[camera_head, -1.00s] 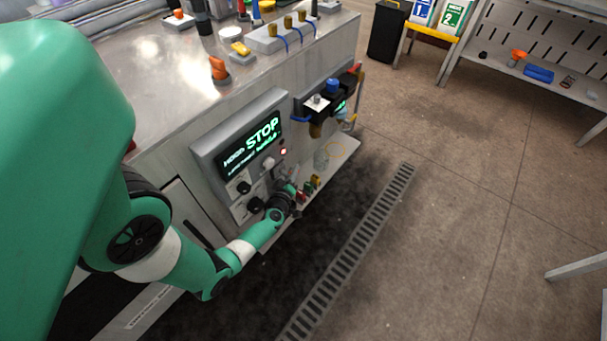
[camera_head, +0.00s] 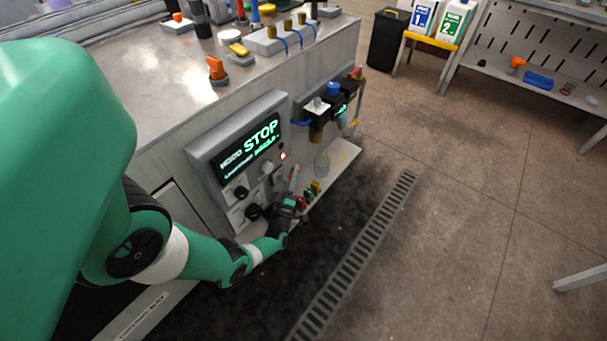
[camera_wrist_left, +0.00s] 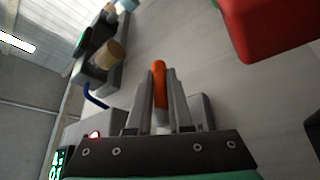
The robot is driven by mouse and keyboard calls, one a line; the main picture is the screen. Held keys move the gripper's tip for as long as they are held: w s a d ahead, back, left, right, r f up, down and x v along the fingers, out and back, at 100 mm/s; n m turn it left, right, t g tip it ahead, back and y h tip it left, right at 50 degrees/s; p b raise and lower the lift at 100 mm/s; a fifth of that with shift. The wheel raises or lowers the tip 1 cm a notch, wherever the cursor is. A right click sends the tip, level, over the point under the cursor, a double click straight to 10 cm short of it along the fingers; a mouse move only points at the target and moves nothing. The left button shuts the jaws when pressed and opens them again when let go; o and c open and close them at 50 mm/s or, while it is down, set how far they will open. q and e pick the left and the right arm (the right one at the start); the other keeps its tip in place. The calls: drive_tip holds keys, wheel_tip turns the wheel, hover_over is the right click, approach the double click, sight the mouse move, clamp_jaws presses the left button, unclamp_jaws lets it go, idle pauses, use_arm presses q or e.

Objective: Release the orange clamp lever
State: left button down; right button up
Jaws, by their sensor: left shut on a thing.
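An orange lever (camera_wrist_left: 159,70) with a pale lower part stands between the two fingers of my left gripper (camera_wrist_left: 161,88) in the left wrist view. The gripper is shut on it, and the lever's tip reaches past the fingertips. In the head view my left gripper (camera_head: 291,194) is at the front of the machine, right of the black knobs and below the STOP screen (camera_head: 250,143). The lever's base is hidden by the fingers there. My right gripper is not in view.
Small red, green and yellow parts (camera_head: 312,190) sit just right of the gripper on a low ledge. A valve block with a blue knob (camera_head: 333,88) is above. Another orange handle (camera_head: 215,68) stands on the machine top. The floor by the drain grate (camera_head: 360,255) is clear.

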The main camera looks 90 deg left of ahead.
use_arm(q)
drive_tip(key=shift+r, duration=0.1)
idle(0.3)
drive_tip(key=c, duration=0.8)
unclamp_jaws()
drive_tip(key=shift+c, duration=0.2)
drive_tip(key=v, duration=1.1)
drive_tip(key=shift+d, duration=0.3)
